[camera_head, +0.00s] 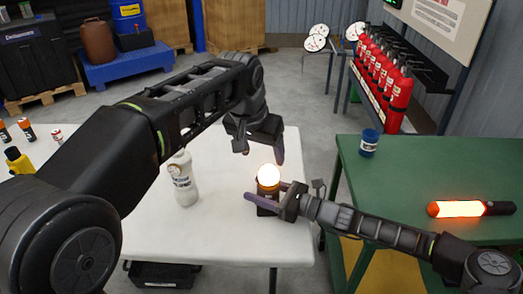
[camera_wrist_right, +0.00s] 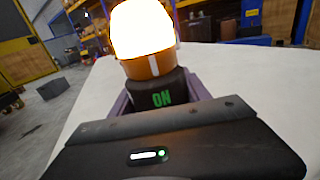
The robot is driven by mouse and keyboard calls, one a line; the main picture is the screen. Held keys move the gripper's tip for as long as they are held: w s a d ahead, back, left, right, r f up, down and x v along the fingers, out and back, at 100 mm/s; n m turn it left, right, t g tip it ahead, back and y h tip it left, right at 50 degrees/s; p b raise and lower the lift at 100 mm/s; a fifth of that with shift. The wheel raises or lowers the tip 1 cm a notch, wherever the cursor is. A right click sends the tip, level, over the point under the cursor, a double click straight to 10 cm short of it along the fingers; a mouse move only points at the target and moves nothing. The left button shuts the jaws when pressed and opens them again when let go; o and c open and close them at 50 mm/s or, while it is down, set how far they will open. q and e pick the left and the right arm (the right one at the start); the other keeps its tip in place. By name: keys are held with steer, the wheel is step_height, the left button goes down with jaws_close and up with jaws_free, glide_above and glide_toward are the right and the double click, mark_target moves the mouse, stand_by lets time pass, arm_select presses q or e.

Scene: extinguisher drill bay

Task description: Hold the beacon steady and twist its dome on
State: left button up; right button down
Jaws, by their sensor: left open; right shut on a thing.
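The beacon stands upright on the white table (camera_head: 222,235), near its right side. Its dome (camera_head: 268,174) glows white above an orange collar. In the right wrist view the glowing dome (camera_wrist_right: 142,30) sits on the black base (camera_wrist_right: 160,97), which bears a green "ON". I see no clear gap between dome and base. My right gripper (camera_head: 267,196) is shut on the black base, a purple finger on either side. My left gripper (camera_head: 260,152) is open and empty above the dome, its fingers pointing down, apart from it.
A white bottle (camera_head: 184,180) stands left of the beacon. A green table (camera_head: 410,185) at the right holds a blue can (camera_head: 369,143) and a glowing orange baton (camera_head: 465,209).

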stand_by(0.3)
steer(key=shift+c, duration=2.1)
jaws_free()
steer(key=v, duration=1.2)
